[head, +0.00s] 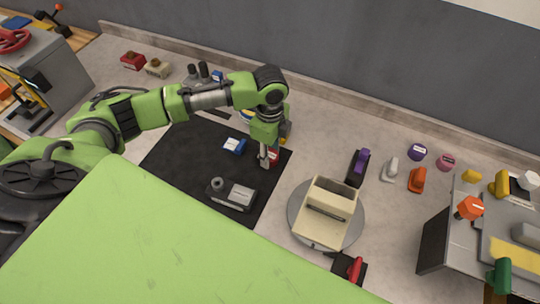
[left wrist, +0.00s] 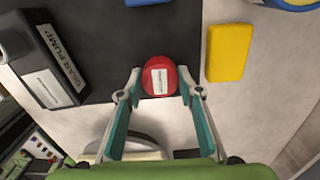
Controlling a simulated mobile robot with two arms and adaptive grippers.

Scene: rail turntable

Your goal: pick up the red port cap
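The red port cap (left wrist: 160,78) is round with a white label and sits at the edge of the black mat (left wrist: 115,90). In the head view the red cap (head: 275,154) shows only partly, beside my left gripper (head: 266,160). In the left wrist view my left gripper (left wrist: 161,94) is open. Its two fingertips stand to either side of the cap's near edge, with gaps between them and the cap. I cannot tell how high above the cap they are. My right gripper is not in view.
A yellow block (left wrist: 228,52) lies right of the cap. A cream box (head: 325,200) stands on a round turntable (head: 297,213). Several small handled items stand farther right.

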